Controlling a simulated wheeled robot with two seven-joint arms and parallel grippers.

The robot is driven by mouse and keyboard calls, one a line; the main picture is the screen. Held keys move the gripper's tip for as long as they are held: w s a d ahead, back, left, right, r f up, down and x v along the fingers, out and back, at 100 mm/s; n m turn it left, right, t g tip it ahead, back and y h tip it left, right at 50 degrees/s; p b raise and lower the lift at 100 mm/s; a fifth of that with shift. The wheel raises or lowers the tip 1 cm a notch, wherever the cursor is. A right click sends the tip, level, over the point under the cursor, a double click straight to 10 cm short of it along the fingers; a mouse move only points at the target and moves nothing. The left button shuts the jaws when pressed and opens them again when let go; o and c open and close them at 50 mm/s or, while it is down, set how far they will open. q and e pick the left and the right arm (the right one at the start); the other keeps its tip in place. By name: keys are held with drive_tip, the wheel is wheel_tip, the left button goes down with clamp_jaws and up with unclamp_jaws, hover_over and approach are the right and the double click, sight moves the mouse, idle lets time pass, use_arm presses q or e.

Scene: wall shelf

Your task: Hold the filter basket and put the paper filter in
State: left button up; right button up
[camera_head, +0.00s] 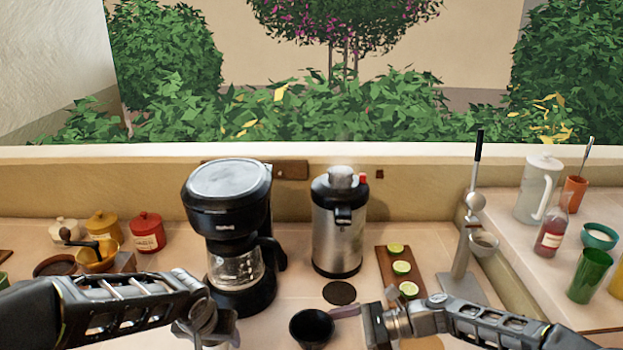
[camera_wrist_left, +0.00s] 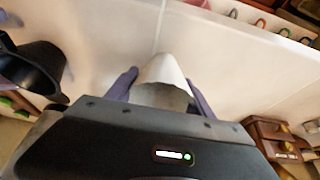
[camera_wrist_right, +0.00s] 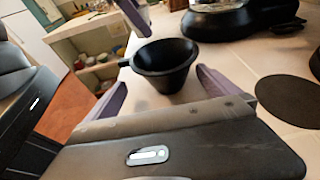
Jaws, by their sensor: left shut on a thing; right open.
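The paper filter (camera_wrist_left: 162,72) is a white cone. My left gripper (camera_wrist_left: 160,82) is shut on it, with purple fingers on either side of it in the left wrist view. In the head view my left gripper (camera_head: 215,328) is low in front of the coffee maker. The filter basket (camera_head: 312,328) is a black cone with an open top, right of my left gripper. It also shows in the right wrist view (camera_wrist_right: 165,62), between the open fingers of my right gripper (camera_wrist_right: 158,88), and at the left of the left wrist view (camera_wrist_left: 38,65). Contact with these fingers is unclear.
The coffee maker (camera_head: 228,195) stands behind my left gripper. A steel airpot (camera_head: 338,225) is right of it, with a dark round disc (camera_head: 340,292) in front. A board with lime halves (camera_head: 393,258) and a lever press (camera_head: 465,250) stand farther right. Canisters (camera_head: 148,233) are at left.

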sight(311, 340)
use_arm(q)
drive_tip(key=shift+f, duration=0.15)
use_arm(e)
drive_tip(key=shift+x, duration=1.55)
drive_tip(key=shift+c, duration=0.2)
drive_tip(key=c, duration=1.1)
drive_tip(key=shift+c, duration=0.2)
use_arm(q)
drive_tip(key=w+d+r+m+h, duration=0.1)
drive_tip(key=d+r+m, duration=0.2)
drive_tip(key=d+r, duration=0.4)
drive_tip(key=w+d+r+m+h, duration=0.1)
drive_tip(key=w+d+r+m, duration=0.1)
drive_tip(key=d+r, duration=0.6)
drive_tip(key=d+m, duration=0.1)
drive_tip(key=d, duration=0.4)
drive_tip(key=shift+w+d+r+g, duration=0.15)
drive_tip(key=shift+r+g, duration=0.05)
drive_tip(key=shift+g, duration=0.1)
